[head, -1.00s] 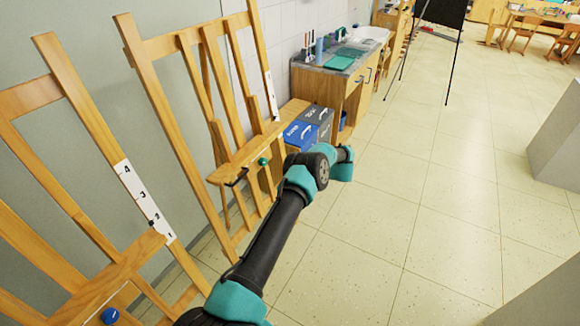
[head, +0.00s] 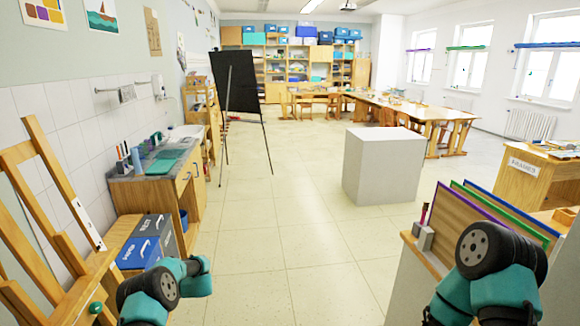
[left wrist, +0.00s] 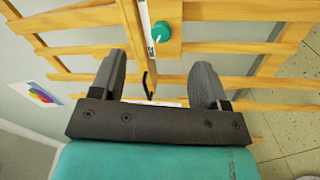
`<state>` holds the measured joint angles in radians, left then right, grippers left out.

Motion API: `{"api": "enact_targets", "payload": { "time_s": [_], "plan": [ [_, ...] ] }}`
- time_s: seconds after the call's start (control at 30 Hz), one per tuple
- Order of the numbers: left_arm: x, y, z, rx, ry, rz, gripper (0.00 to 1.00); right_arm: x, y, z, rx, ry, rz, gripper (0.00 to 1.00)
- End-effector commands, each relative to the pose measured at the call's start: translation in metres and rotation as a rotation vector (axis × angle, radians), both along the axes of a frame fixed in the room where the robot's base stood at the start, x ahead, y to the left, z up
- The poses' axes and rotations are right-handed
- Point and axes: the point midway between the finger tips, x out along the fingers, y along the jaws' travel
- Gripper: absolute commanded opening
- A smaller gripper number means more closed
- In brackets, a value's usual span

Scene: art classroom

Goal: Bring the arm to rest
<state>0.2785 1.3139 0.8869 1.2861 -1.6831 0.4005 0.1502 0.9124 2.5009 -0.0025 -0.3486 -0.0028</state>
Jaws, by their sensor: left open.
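My left gripper (left wrist: 160,76) shows in the left wrist view. Its two dark fingers are apart and nothing is between their tips. Behind them are the wooden bars of an easel (left wrist: 235,10) with a green knob (left wrist: 161,32); I cannot tell how far off they are. In the head view my left arm (head: 163,290) shows at the lower left, bent, with its gripper out of the picture. My right arm (head: 500,270) shows at the lower right; its gripper is not visible.
At the left are a wooden easel (head: 62,190), blue and grey boxes (head: 148,245) and a sink cabinet (head: 150,190). A white block (head: 384,166) stands mid-room. A stand with coloured panels (head: 505,212) is at the right. The middle floor (head: 265,235) is clear.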

Motion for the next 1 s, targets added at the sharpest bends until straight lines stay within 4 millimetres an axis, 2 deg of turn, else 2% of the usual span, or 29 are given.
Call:
{"api": "enact_targets", "payload": {
  "time_s": [0.27, 0.43, 0.57, 0.67, 0.77, 0.87, 1.0],
  "plan": [
    [0.015, -0.031, -0.026, -0.072, 0.278, -0.493, 0.69, 0.0, 0.0, 0.0, 0.0, 0.0, 0.0, 0.43],
    [0.01, -0.068, -0.047, -0.135, 0.47, -0.8, 0.69, 0.0, 0.0, 0.0, 0.0, 0.0, 0.0, 0.43],
    [-0.005, -0.103, -0.065, -0.19, 0.621, -1.036, 0.69, 0.0, 0.0, 0.0, 0.0, 0.0, 0.0, 0.43],
    [-0.025, -0.134, -0.078, -0.237, 0.741, -1.218, 0.69, 0.0, 0.0, 0.0, 0.0, 0.0, 0.0, 0.43],
    [-0.053, -0.166, -0.09, -0.287, 0.863, -1.402, 0.69, 0.0, 0.0, 0.0, 0.0, 0.0, 0.0, 0.43],
    [-0.089, -0.198, -0.099, -0.34, 0.986, -1.585, 0.69, 0.0, 0.0, 0.0, 0.0, 0.0, 0.0, 0.43],
    [-0.151, -0.241, -0.105, -0.417, 1.158, -1.844, 0.69, 0.0, 0.0, 0.0, 0.0, 0.0, 0.0, 0.43]
  ]
}}
